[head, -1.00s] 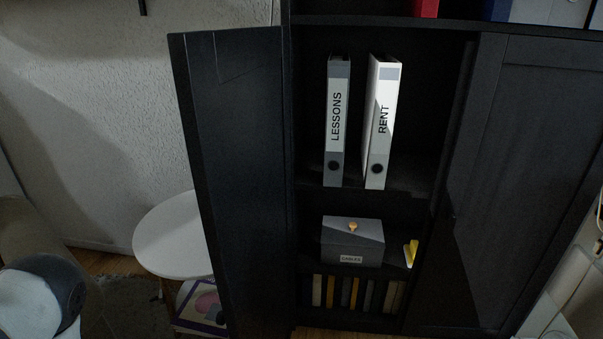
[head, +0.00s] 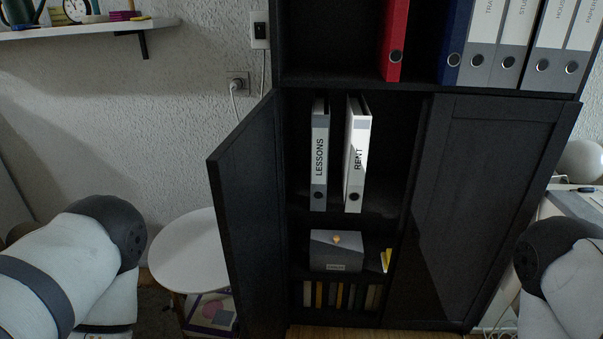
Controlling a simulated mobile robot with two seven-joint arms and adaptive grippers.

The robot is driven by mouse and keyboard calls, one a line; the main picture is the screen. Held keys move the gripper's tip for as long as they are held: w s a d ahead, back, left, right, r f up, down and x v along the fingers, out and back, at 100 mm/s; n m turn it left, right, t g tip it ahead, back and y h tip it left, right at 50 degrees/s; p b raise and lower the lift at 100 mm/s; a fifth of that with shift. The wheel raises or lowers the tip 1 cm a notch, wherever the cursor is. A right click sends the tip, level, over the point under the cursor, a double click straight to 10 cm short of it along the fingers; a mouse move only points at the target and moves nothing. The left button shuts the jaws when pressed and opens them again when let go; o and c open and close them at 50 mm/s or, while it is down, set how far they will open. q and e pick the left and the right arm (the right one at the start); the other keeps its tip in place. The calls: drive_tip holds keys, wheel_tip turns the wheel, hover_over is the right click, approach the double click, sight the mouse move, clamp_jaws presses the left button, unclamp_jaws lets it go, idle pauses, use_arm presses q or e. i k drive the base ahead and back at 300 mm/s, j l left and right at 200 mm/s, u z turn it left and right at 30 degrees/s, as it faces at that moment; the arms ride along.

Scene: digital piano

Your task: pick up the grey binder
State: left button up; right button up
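The grey binder (head: 319,160), labelled LESSONS, stands upright on a shelf inside the black cabinet (head: 357,94). A white binder (head: 356,155), labelled RENT, stands just to its right with a narrow gap between them. The left cabinet door (head: 248,220) stands open, swung out to the left. My arms show at the lower left and lower right edges of the head view, both well away from the binders. Neither of my grippers shows.
The right door (head: 475,210) looks closed. A grey box (head: 336,252) sits on the shelf below the binders. Red (head: 394,45) and blue (head: 457,45) binders stand on the open shelf above. A round white table (head: 186,252) stands left of the open door.

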sight(319, 122)
drive_tip(key=i+j+z, duration=0.15)
drive_tip(key=j, duration=0.3)
drive_tip(key=j+z, duration=0.2)
drive_tip(key=j, duration=0.3)
drive_tip(key=i+j+z, duration=0.15)
drive_tip(key=j, duration=0.35)
drive_tip(key=l, duration=0.3)
drive_tip(key=k+l, duration=0.15)
drive_tip(key=l, duration=0.15)
